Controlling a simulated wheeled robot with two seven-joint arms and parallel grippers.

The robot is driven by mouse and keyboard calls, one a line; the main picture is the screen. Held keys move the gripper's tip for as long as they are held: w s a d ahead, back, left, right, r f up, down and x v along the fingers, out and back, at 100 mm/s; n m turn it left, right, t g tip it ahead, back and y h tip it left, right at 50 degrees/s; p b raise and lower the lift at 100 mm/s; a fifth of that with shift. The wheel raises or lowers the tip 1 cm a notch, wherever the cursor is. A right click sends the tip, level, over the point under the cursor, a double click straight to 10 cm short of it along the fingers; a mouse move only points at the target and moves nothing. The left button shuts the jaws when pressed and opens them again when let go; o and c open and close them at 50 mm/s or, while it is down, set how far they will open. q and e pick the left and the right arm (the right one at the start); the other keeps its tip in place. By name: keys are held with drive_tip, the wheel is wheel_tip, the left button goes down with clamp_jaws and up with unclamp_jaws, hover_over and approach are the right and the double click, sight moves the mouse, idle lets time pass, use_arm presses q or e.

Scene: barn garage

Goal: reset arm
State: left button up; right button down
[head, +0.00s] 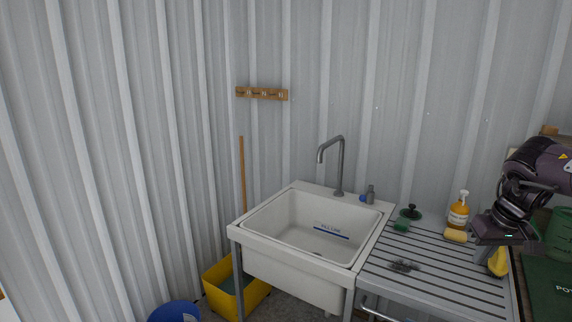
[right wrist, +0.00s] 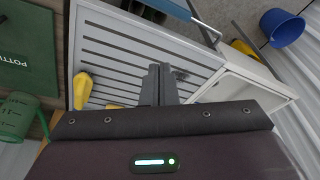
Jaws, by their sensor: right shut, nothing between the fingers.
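My right arm comes in from the right edge of the head view, and my right gripper (head: 483,255) hangs over the right end of the slatted metal drainboard (head: 430,290). In the right wrist view the two dark fingers of my right gripper (right wrist: 159,70) lie together, with nothing held between them. The slatted drainboard (right wrist: 115,50) shows behind the fingers. My left gripper is not in view.
A white sink (head: 310,235) with a grey tap (head: 341,165) stands left of the drainboard. An amber bottle (head: 459,210), a yellow sponge (head: 455,235) and a yellow object (head: 498,262) are close to my right gripper.

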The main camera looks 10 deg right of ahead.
drive_tip(key=s+d+f+t, duration=0.2)
drive_tip(key=s+d+f, duration=0.3)
drive_tip(key=d+f, duration=0.45)
drive_tip(key=s+d+f+t, duration=0.1)
drive_tip(key=s+d+f, duration=0.4)
drive_tip(key=d+f, duration=0.5)
drive_tip(key=s+f+h, duration=0.1)
drive_tip(key=s+f, duration=0.6)
drive_tip(key=f, duration=0.3)
drive_tip(key=s+f+h, duration=0.1)
drive_tip(key=s+f, duration=0.6)
drive_tip(key=f, duration=0.3)
drive_tip(key=s+a+f+n+g, duration=0.1)
drive_tip(key=s+a+f, duration=0.5)
drive_tip(key=a+f, duration=0.4)
drive_tip(key=s+a+f+g, duration=0.1)
drive_tip(key=s+a+f, duration=0.6)
drive_tip(key=a+f, duration=0.3)
drive_tip(key=s+a+f+n+g, duration=0.1)
drive_tip(key=s+a+f, duration=0.1)
drive_tip(key=a, duration=0.7)
drive_tip(key=s+a+f+n+g+y, duration=0.1)
drive_tip(key=s+a+f, duration=0.2)
drive_tip(key=a, duration=0.6)
drive_tip(key=s+a+f+n+g+y, duration=0.1)
drive_tip(key=a+f, duration=0.3)
drive_tip(key=a, duration=0.5)
drive_tip(key=shift+s+f, duration=0.35)
drive_tip(key=shift+s, duration=0.4)
